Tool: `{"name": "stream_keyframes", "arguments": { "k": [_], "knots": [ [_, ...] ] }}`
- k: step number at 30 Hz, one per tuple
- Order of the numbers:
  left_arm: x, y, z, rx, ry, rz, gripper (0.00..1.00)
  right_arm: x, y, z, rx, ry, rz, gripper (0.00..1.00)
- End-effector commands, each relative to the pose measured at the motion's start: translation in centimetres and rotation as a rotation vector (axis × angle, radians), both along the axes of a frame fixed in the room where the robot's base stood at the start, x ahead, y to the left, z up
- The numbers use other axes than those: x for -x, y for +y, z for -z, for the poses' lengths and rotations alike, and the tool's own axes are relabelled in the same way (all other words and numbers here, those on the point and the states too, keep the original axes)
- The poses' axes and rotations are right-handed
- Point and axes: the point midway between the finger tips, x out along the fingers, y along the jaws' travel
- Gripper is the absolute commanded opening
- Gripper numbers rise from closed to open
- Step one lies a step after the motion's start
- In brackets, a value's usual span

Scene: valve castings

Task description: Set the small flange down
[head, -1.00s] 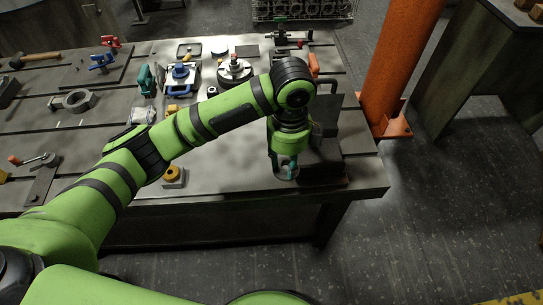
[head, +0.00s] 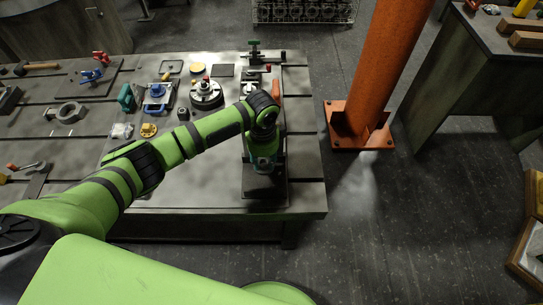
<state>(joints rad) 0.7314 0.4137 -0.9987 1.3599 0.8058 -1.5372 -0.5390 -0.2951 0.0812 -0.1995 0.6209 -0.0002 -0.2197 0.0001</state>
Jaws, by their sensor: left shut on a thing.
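My left gripper (head: 264,162) is at the right end of the steel bench (head: 305,198), pointing down, with its teal fingers shut. The small flange between its fingers is mostly hidden by the gripper and hard to make out in the dark. Directly below or behind the gripper is a dark block-like fixture (head: 266,190) close to the front edge. I cannot tell whether the flange touches it. My right gripper is not in view.
A round chuck-like casting (head: 206,94), a blue-handled valve (head: 156,92) and a grey ring (head: 70,112) stand further back on the bench. An orange post (head: 378,75) rises from the floor to the right. The bench's front middle (head: 205,185) is clear.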

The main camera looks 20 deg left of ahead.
Motion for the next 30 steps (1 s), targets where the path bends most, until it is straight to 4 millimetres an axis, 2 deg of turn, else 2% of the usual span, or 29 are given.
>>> {"name": "stream_keyframes", "arguments": {
  "k": [5, 11, 12, 21, 30],
  "knots": [
    [0.0, 0.0, 0.0, 0.001, -0.001, 0.002, 0.0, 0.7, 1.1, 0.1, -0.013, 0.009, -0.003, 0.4],
    [0.0, -0.1, -0.3, 0.001, 0.0, 0.014, 0.0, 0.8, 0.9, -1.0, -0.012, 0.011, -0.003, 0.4],
    [0.0, -0.1, 0.6, 0.001, 0.0, 0.014, 0.0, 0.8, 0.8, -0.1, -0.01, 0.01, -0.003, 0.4],
    [0.0, -0.1, 4.2, 0.001, 0.001, 0.014, 0.0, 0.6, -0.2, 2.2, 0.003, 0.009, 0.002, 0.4],
    [0.0, -0.1, 6.2, 0.001, -0.001, 0.015, 0.0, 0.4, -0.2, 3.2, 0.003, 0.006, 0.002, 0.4]
  ]
}}
